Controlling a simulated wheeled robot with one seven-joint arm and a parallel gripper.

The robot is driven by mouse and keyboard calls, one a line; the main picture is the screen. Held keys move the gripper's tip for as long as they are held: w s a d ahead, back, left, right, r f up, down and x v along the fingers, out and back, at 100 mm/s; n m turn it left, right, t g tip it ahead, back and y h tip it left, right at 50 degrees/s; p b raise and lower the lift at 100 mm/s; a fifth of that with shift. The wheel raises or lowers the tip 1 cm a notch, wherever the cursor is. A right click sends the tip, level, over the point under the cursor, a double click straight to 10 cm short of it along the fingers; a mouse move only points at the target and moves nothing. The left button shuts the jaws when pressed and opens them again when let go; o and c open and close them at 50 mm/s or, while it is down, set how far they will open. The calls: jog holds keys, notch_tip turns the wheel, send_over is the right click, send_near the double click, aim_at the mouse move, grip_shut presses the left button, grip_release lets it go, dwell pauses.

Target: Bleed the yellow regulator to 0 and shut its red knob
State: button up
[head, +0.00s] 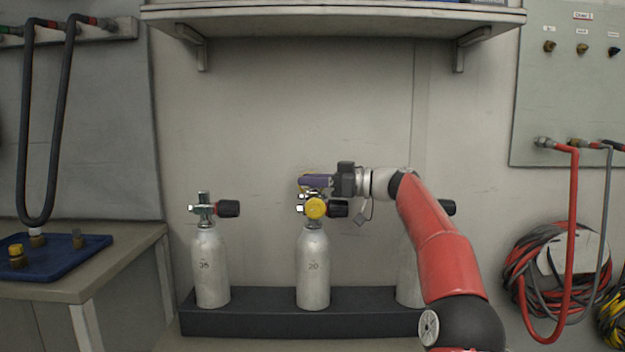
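I cannot make out a red knob on this regulator. Another yellow part (304,176) shows partly behind the fingers. I cannot tell whether the fingers touch anything or how far apart they are. The dial reading is not legible.
A left cylinder (211,267) has a green valve and a dark knob with a red ring. My arm partly hides the right cylinder (408,270). All stand in a dark rack (260,325). A shelf (335,16) hangs above. A blue tray (60,257) lies left; hoses (573,240) hang right.

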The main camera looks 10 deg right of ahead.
jog(key=shift+o, duration=1.1)
